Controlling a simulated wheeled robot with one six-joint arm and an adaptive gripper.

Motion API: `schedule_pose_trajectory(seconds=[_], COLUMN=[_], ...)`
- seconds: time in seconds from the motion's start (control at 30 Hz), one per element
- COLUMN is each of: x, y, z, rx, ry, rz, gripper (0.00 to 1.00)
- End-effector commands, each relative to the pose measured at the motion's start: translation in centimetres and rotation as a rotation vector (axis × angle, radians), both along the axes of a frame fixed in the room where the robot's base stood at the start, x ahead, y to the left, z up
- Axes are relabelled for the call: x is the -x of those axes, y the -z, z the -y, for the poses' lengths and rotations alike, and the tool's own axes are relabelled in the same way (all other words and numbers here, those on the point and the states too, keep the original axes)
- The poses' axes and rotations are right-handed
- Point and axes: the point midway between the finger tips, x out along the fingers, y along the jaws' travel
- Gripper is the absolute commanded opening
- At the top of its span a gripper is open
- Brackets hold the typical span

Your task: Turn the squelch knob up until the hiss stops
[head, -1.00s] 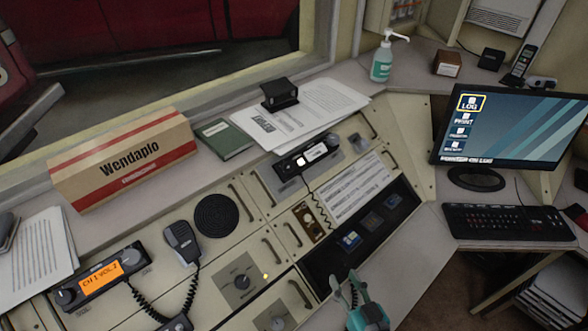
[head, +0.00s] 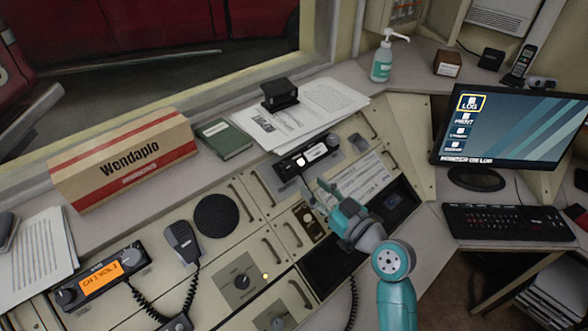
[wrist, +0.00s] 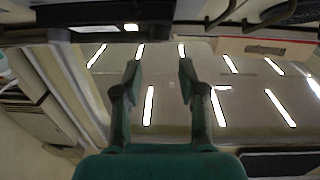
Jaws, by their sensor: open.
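A black knob (head: 242,282) sits on a grey plate on the sloped console, with a small lit amber lamp (head: 265,276) at its right. A second round knob (head: 277,322) shows lower, at the bottom edge. The labels are too small to read, so I cannot tell which is the squelch knob. My gripper (head: 318,194) is open and empty, over the right part of the console, up and right of both knobs. In the wrist view its two fingers (wrist: 160,74) stand apart with nothing between them, and no knob is clearly visible there.
A radio (head: 98,278) with an orange display and a hand microphone (head: 182,243) on a coiled cord are at left. A speaker (head: 216,215) and several raised handles stand near the knobs. A monitor (head: 510,132) and keyboard (head: 506,222) are at right.

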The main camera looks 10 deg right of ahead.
Motion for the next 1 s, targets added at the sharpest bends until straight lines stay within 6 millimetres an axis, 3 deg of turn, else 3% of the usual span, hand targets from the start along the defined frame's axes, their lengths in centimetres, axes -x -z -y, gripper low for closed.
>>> schedule_pose_trajectory(seconds=[0.43,0.9,0.93,1.0], x=[-6.5,-7.7,-7.7,-7.7], y=[-0.1,0.0,0.0,0.0], z=[-3.4,-4.0,-4.0,-4.0], rx=[0.000,0.000,0.000,0.000], ry=[0.000,0.001,0.001,0.001], rz=[0.001,0.000,0.000,0.000], gripper=[0.41,0.41,0.38,0.21])
